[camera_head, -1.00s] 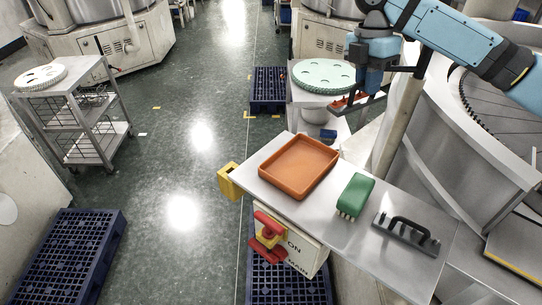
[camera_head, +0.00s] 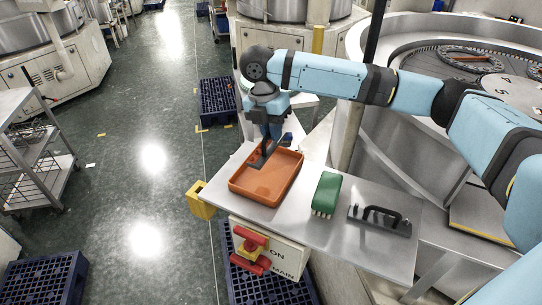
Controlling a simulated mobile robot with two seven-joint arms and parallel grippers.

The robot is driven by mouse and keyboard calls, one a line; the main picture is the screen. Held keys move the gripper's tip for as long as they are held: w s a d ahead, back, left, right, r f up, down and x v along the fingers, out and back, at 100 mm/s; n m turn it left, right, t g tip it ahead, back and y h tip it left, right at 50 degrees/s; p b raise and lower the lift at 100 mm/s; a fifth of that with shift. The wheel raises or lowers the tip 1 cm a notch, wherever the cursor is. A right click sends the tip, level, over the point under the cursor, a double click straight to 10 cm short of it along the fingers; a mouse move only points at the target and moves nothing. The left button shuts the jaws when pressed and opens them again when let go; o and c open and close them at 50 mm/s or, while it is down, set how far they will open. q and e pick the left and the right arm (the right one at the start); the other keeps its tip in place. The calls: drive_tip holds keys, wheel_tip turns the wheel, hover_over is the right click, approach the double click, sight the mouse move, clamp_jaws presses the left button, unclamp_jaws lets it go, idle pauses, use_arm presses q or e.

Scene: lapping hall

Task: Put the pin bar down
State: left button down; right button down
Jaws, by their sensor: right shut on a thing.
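My right gripper (camera_head: 266,148) points down over the orange tray (camera_head: 235,186) on the steel table and is shut on a slim dark bar, the pin bar (camera_head: 256,164). The bar shows at the fingertips, slanting across the tray's far left part. It is small and partly hidden by the gripper, and I cannot tell whether it touches the tray floor. No other thing shows in the tray. My left gripper is not in view.
On the steel table (camera_head: 345,238), a green brush (camera_head: 326,191) and a grey bar with a black handle (camera_head: 380,219) lie right of the tray. A yellow bracket (camera_head: 201,200) and a red-handled switch box (camera_head: 252,250) are at its left and front edges.

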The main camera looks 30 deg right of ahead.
sight(272, 145)
wheel_tip(272, 145, down, 4)
drive_tip(key=shift+f, duration=0.15)
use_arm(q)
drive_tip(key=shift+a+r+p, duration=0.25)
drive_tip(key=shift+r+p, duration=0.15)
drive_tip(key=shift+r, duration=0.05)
use_arm(e)
drive_tip(key=shift+f, duration=2.1)
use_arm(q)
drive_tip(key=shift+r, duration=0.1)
use_arm(e)
drive_tip(key=c, duration=1.2)
unclamp_jaws()
drive_tip(key=shift+f, duration=0.15)
drive_tip(key=shift+o, duration=0.2)
